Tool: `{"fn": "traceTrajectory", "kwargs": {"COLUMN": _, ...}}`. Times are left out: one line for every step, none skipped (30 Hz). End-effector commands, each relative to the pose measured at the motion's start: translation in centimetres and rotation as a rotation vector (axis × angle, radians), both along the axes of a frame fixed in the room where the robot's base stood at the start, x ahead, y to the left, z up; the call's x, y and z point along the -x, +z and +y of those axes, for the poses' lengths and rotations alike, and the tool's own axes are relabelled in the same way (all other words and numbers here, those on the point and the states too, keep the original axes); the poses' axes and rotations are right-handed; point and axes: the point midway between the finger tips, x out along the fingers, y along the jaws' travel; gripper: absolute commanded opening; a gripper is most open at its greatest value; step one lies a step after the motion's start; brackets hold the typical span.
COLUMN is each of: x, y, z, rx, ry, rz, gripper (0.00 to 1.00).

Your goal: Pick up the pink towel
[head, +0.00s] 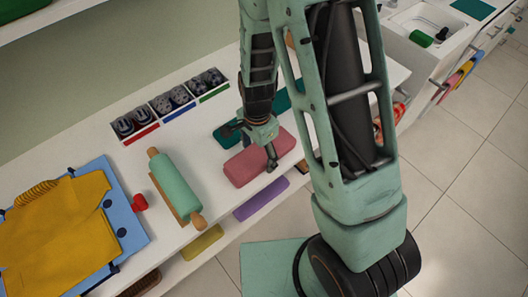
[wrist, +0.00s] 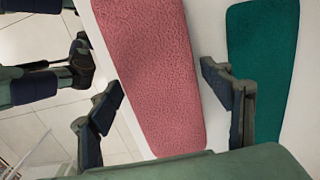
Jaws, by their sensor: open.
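The pink towel (head: 248,165) lies folded on the white shelf, near its front edge, in the head view. It also fills the middle of the wrist view (wrist: 155,70) as a long pink block with rounded corners. My gripper (head: 255,145) is over the towel in the head view. In the wrist view my gripper (wrist: 170,108) is open, one finger on each side of the towel's near end. The right finger is over the white gap between the pink towel and a teal towel (wrist: 262,70). Whether the fingers touch the pink towel cannot be told.
The teal towel lies just behind the pink one. A rolling pin with a green barrel (head: 174,184), a yellow garment on a blue board (head: 122,215) and small boxes of dark rolled items (head: 172,99) share the shelf. Purple and yellow pieces (head: 261,199) sit below the front edge.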

Motion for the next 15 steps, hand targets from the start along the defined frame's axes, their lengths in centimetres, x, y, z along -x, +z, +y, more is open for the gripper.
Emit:
{"fn": "traceTrajectory", "kwargs": {"x": 0.01, "y": -0.22, "z": -0.01, "rx": 0.0, "ry": 0.0, "rz": 0.0, "gripper": 0.72}}
{"fn": "traceTrajectory", "kwargs": {"x": 0.01, "y": -0.29, "z": -0.01, "rx": 0.0, "ry": 0.0, "rz": 0.0, "gripper": 0.72}}
{"fn": "traceTrajectory", "kwargs": {"x": 0.01, "y": -0.37, "z": -0.01, "rx": 0.0, "ry": 0.0, "rz": 0.0, "gripper": 0.72}}
{"fn": "traceTrajectory", "kwargs": {"x": 0.01, "y": -0.43, "z": -0.01, "rx": 0.0, "ry": 0.0, "rz": 0.0, "gripper": 0.72}}
{"fn": "traceTrajectory", "kwargs": {"x": 0.0, "y": -0.49, "z": 0.0, "rx": 0.0, "ry": 0.0, "rz": 0.0, "gripper": 0.72}}
{"fn": "traceTrajectory", "kwargs": {"x": 0.0, "y": -0.57, "z": 0.0, "rx": 0.0, "ry": 0.0, "rz": 0.0, "gripper": 0.72}}
{"fn": "traceTrajectory", "kwargs": {"x": 0.01, "y": -0.63, "z": -0.01, "rx": 0.0, "ry": 0.0, "rz": 0.0, "gripper": 0.72}}
{"fn": "traceTrajectory", "kwargs": {"x": 0.01, "y": -0.69, "z": -0.01, "rx": 0.0, "ry": 0.0, "rz": 0.0, "gripper": 0.72}}
{"fn": "traceTrajectory", "kwargs": {"x": 0.0, "y": -0.77, "z": 0.0, "rx": 0.0, "ry": 0.0, "rz": 0.0, "gripper": 0.72}}
{"fn": "traceTrajectory", "kwargs": {"x": 0.0, "y": -0.83, "z": 0.0, "rx": 0.0, "ry": 0.0, "rz": 0.0, "gripper": 0.72}}
{"fn": "traceTrajectory", "kwargs": {"x": 0.0, "y": -0.89, "z": 0.0, "rx": 0.0, "ry": 0.0, "rz": 0.0, "gripper": 0.72}}
{"fn": "traceTrajectory", "kwargs": {"x": 0.0, "y": -0.97, "z": 0.0, "rx": 0.0, "ry": 0.0, "rz": 0.0, "gripper": 0.72}}
{"fn": "traceTrajectory", "kwargs": {"x": 0.0, "y": -1.03, "z": 0.0, "rx": 0.0, "ry": 0.0, "rz": 0.0, "gripper": 0.72}}
{"fn": "traceTrajectory", "kwargs": {"x": 0.0, "y": -1.09, "z": 0.0, "rx": 0.0, "ry": 0.0, "rz": 0.0, "gripper": 0.72}}
{"fn": "traceTrajectory", "kwargs": {"x": 0.0, "y": -1.15, "z": 0.0, "rx": 0.0, "ry": 0.0, "rz": 0.0, "gripper": 0.72}}
